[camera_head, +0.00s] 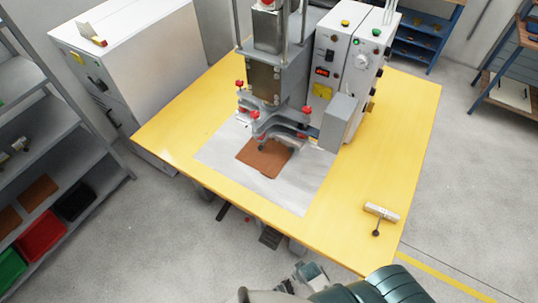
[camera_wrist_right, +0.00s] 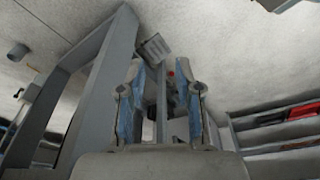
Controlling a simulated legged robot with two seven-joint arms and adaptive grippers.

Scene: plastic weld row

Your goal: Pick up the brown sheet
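The brown sheet (camera_head: 264,157) lies flat on the grey plate (camera_head: 300,194) of the yellow table, partly under the front of the welding press (camera_head: 277,125). The press hides its far edge. My right gripper (camera_head: 305,277) shows only in part at the bottom of the head view, below the table's front edge and well apart from the sheet. In the right wrist view, its two blue-padded fingers (camera_wrist_right: 163,95) stand apart with nothing held between them. The sheet is not visible in that view. My left gripper is in neither view.
The yellow table (camera_head: 391,150) carries a control box (camera_head: 343,60) and a small lever part (camera_head: 380,213). A shelf at the left holds more brown sheets (camera_head: 38,192) and a red bin (camera_head: 41,236). A white cabinet (camera_head: 140,55) stands behind. A grey frame (camera_wrist_right: 108,85) is near my right gripper.

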